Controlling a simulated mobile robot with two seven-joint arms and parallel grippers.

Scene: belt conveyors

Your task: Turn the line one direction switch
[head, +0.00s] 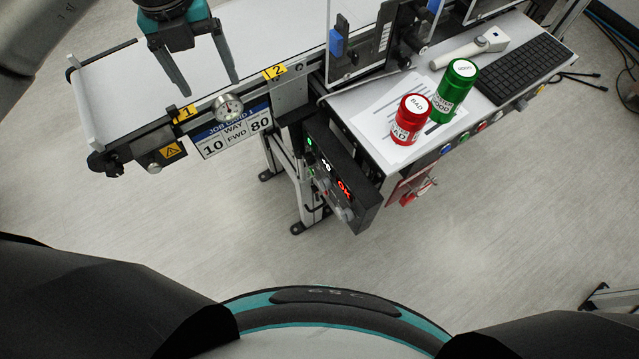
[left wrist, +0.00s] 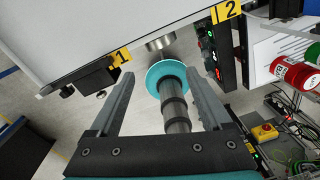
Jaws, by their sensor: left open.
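Line one's belt conveyor (head: 120,78) carries a yellow tag 1 (head: 185,114). The tag also shows in the left wrist view (left wrist: 121,55). A dark control box (head: 362,208) hangs right of tag 2, with lit displays and small knobs (head: 343,212). I cannot tell which knob is the direction switch or how it is set. The box's lit face also shows in the left wrist view (left wrist: 211,48). My left gripper (head: 210,90) is open and empty above the belt, apart from the box, with its fingers pointing down. My right gripper is out of view.
A red jar (head: 408,125), a green jar (head: 455,92) and a keyboard (head: 523,68) stand right on the desk. The floor in front is clear.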

